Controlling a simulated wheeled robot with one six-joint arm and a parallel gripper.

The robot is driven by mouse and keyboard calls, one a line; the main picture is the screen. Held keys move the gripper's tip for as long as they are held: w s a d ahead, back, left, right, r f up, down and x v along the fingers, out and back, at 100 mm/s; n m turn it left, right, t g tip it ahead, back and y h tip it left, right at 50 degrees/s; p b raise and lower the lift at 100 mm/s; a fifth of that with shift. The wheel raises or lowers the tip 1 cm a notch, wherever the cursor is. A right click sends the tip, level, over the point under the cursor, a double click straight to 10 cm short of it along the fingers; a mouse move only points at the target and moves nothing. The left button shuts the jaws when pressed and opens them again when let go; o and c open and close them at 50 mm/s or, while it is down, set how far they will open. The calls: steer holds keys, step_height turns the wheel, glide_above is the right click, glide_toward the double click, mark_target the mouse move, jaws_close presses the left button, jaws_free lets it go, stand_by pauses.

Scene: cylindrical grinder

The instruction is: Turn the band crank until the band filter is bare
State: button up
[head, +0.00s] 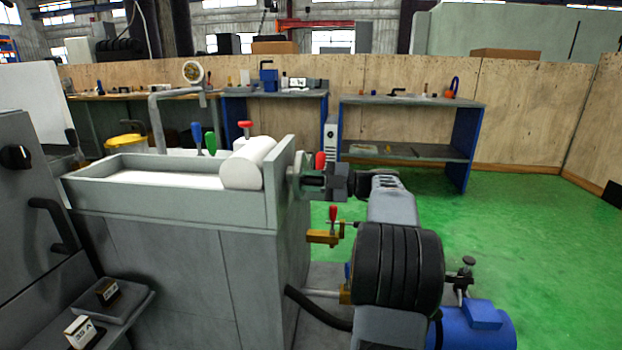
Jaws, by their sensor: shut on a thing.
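The band filter (170,208) is a long grey open tank in the middle of the view. A white band (160,179) lies along its floor, and a thick white roll (248,163) lies across its right end. The band crank (298,170) is on the outside of the tank's right end wall. My gripper (313,182) reaches in from the right and is shut on the crank. Its fingers and wrist hide much of the crank and its grip. From this angle I cannot see how much band lies under the roll.
Blue, green and red levers (210,142) stand behind the tank. A brass-coloured valve with a red handle (323,236) sits under my arm. A blue motor (480,325) stands at lower right. Workbenches (405,102) line the wooden wall. Green floor (530,230) is open at right.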

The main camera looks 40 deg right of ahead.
steer(key=shift+f, duration=0.15)
stand_by(0.4)
steer(key=o, duration=0.9)
steer(key=p+v, duration=0.2)
steer(key=v, duration=1.2)
